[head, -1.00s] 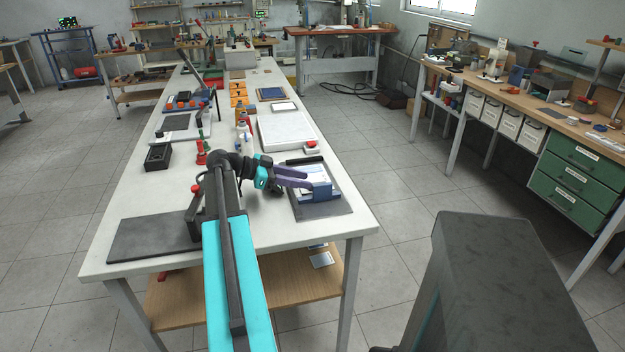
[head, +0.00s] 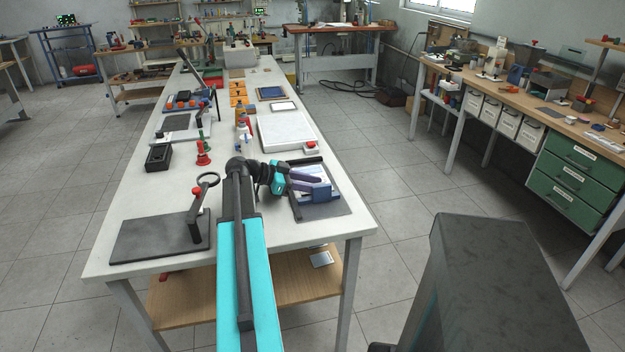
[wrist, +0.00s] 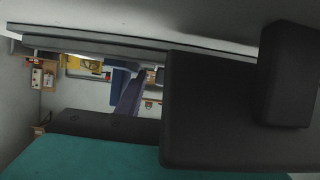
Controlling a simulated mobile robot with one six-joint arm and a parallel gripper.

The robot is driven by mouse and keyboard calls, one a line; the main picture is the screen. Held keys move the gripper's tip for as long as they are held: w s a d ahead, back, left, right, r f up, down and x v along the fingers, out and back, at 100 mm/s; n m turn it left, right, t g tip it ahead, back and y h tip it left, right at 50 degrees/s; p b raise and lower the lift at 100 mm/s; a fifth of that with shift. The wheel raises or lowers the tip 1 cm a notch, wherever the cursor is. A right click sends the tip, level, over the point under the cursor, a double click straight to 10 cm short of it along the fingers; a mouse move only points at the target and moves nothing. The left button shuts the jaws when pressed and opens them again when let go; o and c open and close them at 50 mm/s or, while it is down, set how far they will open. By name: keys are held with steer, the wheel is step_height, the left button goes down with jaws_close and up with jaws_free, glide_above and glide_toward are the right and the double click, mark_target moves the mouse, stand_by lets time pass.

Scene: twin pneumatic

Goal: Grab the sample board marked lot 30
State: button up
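In the head view my gripper (head: 314,184) reaches right across the near right part of the table. Its two purple fingers appear spread apart, with nothing seen between them. A blue holder (head: 320,193) stands on a dark mat (head: 328,210) right at the fingertips; touching or apart cannot be told. White sheets or boards (head: 310,171) show behind the fingers, partly hidden. No lot marking is legible, so the lot 30 board cannot be picked out. In the wrist view a purple finger (wrist: 131,96) shows beside a blue shape, with dark shapes covering much of the picture.
A dark stand with a ring-topped lever (head: 195,215) is left of my arm. A white slab (head: 285,130) and a red button (head: 311,146) lie beyond the gripper. A pale card (head: 321,259) lies on the lower shelf.

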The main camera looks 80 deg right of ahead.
stand_by(0.5)
jaws_close()
steer(key=shift+r, duration=0.15)
step_height(320, 180, up, 10)
steer(key=b, duration=0.2)
stand_by(0.6)
